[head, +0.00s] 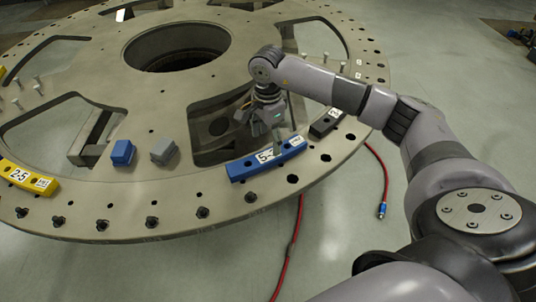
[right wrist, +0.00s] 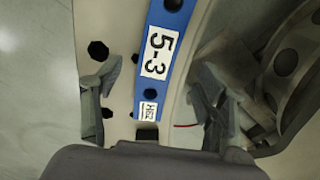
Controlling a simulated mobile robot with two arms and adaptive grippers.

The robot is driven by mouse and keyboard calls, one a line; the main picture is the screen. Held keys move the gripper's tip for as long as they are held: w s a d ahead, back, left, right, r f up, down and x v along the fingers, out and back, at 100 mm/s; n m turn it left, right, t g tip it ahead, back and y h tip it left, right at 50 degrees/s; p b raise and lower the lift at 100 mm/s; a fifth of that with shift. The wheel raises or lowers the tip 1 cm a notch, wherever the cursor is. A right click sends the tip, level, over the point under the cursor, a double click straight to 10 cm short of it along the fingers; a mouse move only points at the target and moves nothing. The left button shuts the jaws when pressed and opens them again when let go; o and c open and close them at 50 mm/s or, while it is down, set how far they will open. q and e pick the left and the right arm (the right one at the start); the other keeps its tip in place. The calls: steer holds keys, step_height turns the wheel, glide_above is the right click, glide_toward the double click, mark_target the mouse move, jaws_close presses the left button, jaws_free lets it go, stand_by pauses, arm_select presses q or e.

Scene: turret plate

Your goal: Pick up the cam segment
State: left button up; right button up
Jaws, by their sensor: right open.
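A blue cam segment (head: 266,158) with a white label reading 5-3 lies on the rim of the turret plate (head: 215,205). My right gripper (head: 266,130) is just above and behind its right part, fingers pointing down. In the right wrist view the blue segment (right wrist: 150,95) runs between the two spread fingers of the open right gripper (right wrist: 157,90). I see no contact between fingers and segment, but the exact height gap cannot be told. A yellow segment (head: 28,178) labelled 2-5 and a black segment (head: 326,122) also lie on the rim. My left gripper is not in view.
A blue block (head: 122,152) and a grey block (head: 163,151) stand on the plate left of the gripper. The plate has large cut-outs and many bolt holes. Light pins (head: 38,80) stand at left.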

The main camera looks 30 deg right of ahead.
mark_target(268, 155)
step_height(268, 155, down, 6)
steer(key=shift+s+r+p, duration=0.1)
steer(key=shift+r+p, duration=0.15)
steer(key=shift+p, duration=0.9)
steer(key=shift+f, duration=0.25)
steer(key=shift+c, duration=0.3)
steer(key=c, duration=1.5)
